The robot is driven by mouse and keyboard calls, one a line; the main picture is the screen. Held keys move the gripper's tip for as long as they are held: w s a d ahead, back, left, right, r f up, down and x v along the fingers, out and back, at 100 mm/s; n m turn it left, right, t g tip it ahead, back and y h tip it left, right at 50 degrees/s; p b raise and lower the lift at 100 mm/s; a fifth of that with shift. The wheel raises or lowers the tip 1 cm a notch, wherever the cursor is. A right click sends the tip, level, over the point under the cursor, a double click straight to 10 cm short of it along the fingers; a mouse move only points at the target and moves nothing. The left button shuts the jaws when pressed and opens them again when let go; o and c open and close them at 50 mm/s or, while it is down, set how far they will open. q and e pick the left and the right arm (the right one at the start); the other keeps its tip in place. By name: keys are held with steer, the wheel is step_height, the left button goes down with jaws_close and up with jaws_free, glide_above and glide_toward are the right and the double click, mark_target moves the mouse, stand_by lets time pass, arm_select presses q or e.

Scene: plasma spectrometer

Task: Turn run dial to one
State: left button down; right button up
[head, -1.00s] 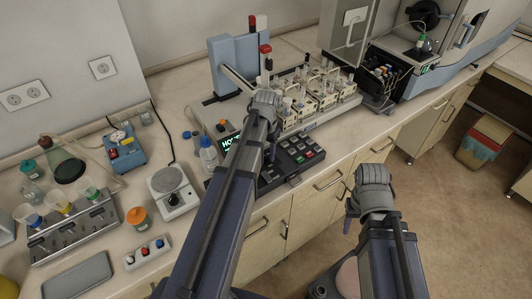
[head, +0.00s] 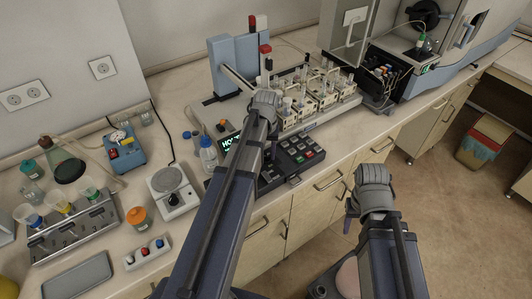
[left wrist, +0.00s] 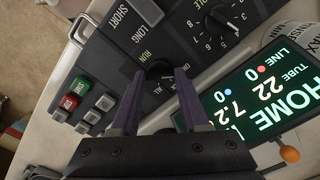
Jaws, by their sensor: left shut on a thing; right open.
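The run dial (left wrist: 160,70) is a dark knob on the grey control panel, with the word RUN beside it and ALL near its edge in the left wrist view. My left gripper (left wrist: 160,80) is shut on it, one purple finger on each side. The knob's pointer and any other label are hard to make out. In the head view my left arm covers the dial. My right gripper (head: 348,218) is open and empty, in front of the bench edge.
A numbered dial (left wrist: 222,18), a SHORT/LONG switch (left wrist: 148,11), green and red buttons (left wrist: 74,95) and a lit HOME display (left wrist: 262,95) surround the run dial. In the head view, a wash bottle (head: 208,154) and a balance (head: 173,190) stand left of my left arm.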

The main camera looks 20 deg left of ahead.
mark_target(266, 157)
arm_select(q)
steer(key=shift+c, duration=2)
jaws_free()
steer(key=shift+r, duration=0.1)
step_height(266, 157, up, 8)
steer(key=p, duration=0.8)
steer(key=shift+f, duration=0.2)
steer(key=shift+d, duration=0.1)
steer(key=s+d+f+m+b, duration=0.2)
steer(key=s+d+m, duration=0.2)
steer(key=s+d, duration=0.3)
steer(key=s+d+f+m+y+b, duration=0.1)
steer(key=s+d+f+m+b, duration=0.1)
steer(key=s+d, duration=0.6)
steer(key=d+m, duration=0.1)
steer(key=d, duration=0.6)
steer(key=shift+d+f+m+b, duration=0.25)
steer(key=shift+d+m+b, duration=0.05)
steer(key=shift+m+b, duration=0.1)
